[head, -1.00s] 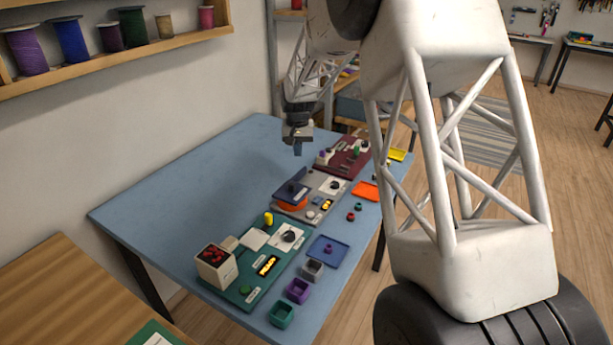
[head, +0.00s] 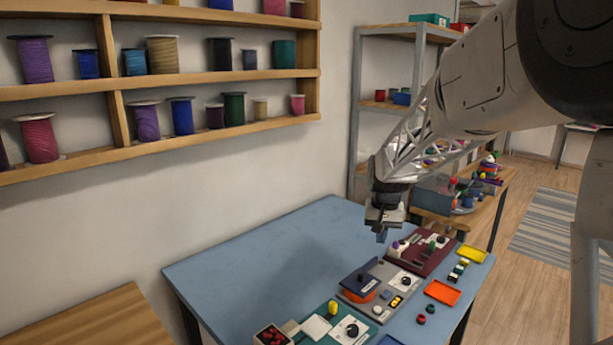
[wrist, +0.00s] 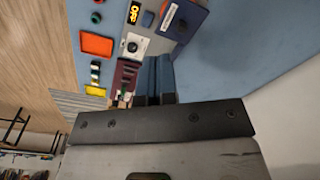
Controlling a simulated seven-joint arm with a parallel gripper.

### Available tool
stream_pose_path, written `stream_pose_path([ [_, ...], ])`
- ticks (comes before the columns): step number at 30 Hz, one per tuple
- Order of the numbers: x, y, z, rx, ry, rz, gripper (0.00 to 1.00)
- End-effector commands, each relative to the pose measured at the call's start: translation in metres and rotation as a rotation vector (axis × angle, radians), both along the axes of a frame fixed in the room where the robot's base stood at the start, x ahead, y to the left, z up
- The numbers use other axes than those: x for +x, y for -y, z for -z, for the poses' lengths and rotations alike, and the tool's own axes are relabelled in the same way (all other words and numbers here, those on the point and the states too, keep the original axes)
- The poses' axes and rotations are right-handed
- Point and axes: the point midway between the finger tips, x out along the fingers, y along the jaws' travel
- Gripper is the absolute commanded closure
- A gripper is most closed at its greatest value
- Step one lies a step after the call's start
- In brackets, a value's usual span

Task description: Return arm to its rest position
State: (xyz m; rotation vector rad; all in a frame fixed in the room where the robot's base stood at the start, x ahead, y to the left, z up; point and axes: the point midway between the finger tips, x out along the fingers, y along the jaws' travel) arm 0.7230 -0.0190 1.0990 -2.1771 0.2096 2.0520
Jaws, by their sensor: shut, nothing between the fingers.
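My gripper (head: 381,234) hangs from my arm above the far part of the blue table (head: 250,262), fingers pointing down. It is shut and holds nothing. In the wrist view my gripper (wrist: 154,78) shows its two blue fingers side by side, with the table below. The gripper is apart from the boards, near the maroon board (head: 425,262) and the grey board (head: 392,276) with its dark blue block over an orange part (head: 362,288).
A green board (head: 315,325) with a box of red pieces (head: 270,336) lies at the near end. An orange tray (head: 442,292) and a yellow tray (head: 472,254) lie along the right side. The table's left part is clear. Spool shelves (head: 215,138) hang on the wall.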

Motion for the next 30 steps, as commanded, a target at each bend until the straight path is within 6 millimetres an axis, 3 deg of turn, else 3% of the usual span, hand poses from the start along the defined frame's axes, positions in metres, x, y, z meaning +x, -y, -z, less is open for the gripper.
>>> stream_pose_path([
  [6, -0.057, -0.003, -0.028, -0.003, 0.026, -0.024, 1.0],
  [15, -0.135, -0.007, -0.054, -0.008, 0.058, -0.058, 1.0],
  [30, -0.266, -0.012, -0.067, -0.018, 0.112, -0.114, 1.0],
])
